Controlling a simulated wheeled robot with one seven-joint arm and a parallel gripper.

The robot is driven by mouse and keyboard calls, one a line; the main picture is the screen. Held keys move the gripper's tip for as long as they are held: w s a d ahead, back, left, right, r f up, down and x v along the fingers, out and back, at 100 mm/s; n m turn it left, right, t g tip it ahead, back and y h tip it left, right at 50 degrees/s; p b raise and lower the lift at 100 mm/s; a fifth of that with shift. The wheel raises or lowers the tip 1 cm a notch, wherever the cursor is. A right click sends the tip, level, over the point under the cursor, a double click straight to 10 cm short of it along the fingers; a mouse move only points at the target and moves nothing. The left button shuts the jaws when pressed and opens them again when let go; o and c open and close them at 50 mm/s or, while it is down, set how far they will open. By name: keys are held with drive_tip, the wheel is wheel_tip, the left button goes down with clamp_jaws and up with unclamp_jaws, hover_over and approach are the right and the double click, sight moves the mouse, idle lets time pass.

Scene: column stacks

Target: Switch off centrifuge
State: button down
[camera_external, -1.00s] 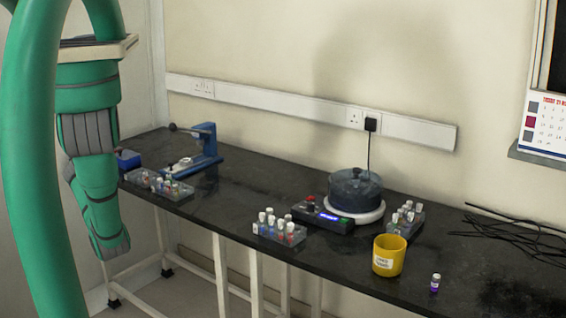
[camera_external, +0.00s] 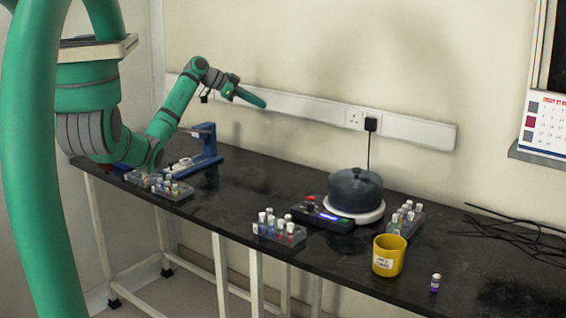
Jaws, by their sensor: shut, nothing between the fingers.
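The centrifuge (camera_external: 354,192) stands on the black bench. It has a dark domed lid on a white round base. Its control box (camera_external: 325,217) joins it at the left, with a red knob or button (camera_external: 310,200) and a lit blue display (camera_external: 329,216). The lid looks blurred. A black plug (camera_external: 371,124) sits in the wall socket above it, with a cord running down behind the centrifuge. My gripper (camera_external: 258,102) is shut and empty, in the air over the bench, up and left of the centrifuge and well apart from it.
A blue press-like device (camera_external: 208,150) and a vial rack (camera_external: 158,186) stand below my arm. Another vial rack (camera_external: 279,229) is in front of the control box, and one more (camera_external: 405,219) is right of the centrifuge. A yellow cup (camera_external: 388,256), a lone vial (camera_external: 435,283) and loose cables (camera_external: 515,233) lie farther right.

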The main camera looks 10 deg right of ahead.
drive_tip(key=s+d+f+m+g+y, duration=0.3)
drive_tip(key=s+d+m+g+y, duration=0.15)
drive_tip(key=s+d, duration=0.85)
drive_tip(key=m+y, duration=0.4)
drive_tip(key=y, duration=0.1)
hover_over(312, 198)
drive_tip(key=w+a, duration=0.2)
drive_tip(key=w, duration=0.2)
drive_tip(key=x, duration=0.3)
drive_tip(key=shift+w+f+n, duration=0.15)
drive_tip(key=shift+f+n, duration=0.1)
drive_tip(key=shift+f, duration=0.1)
drive_tip(key=x, duration=0.4)
drive_tip(key=a+x, duration=0.1)
drive_tip(key=x, duration=0.8)
drive_tip(key=shift+w+a+f, duration=0.1)
drive_tip(key=shift+f, duration=0.45)
drive_tip(key=shift+f, duration=0.1)
